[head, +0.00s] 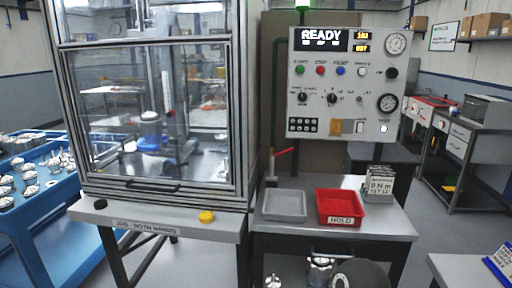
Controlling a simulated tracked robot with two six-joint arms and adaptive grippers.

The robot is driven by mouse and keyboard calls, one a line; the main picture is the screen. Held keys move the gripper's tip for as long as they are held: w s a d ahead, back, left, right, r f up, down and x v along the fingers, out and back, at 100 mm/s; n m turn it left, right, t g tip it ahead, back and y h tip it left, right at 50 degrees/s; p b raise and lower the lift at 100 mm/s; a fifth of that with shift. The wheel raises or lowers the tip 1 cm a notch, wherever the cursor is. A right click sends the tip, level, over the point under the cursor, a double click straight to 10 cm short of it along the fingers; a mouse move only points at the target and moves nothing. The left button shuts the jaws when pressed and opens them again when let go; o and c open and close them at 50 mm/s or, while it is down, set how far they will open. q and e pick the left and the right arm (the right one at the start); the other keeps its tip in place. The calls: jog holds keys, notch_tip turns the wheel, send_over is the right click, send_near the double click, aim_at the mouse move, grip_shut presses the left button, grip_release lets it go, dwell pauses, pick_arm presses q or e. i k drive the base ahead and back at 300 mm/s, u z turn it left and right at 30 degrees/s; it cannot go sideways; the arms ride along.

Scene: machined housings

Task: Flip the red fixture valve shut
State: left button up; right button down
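The red fixture valve lever (282,151) shows in the head view, at the back left of the grey side table, close to the right edge of the glazed press enclosure. The red handle sticks out to the right and is close to level, tilted slightly up at its right end. It sits on a thin upright pipe or post; the valve body is too small to make out. Neither of my grippers can be made out in the view, and nothing touches the lever.
A grey tray (285,205), a red HOLD bin (339,206) and a lettered block (379,184) stand on the side table. A control panel (345,85) reads READY above. A yellow button (206,216) is on the press ledge. Metallic and dark objects at the bottom are unclear.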

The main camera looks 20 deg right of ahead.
aim_at(291, 149)
jog(key=i, duration=0.85)
jog(key=z, duration=0.5)
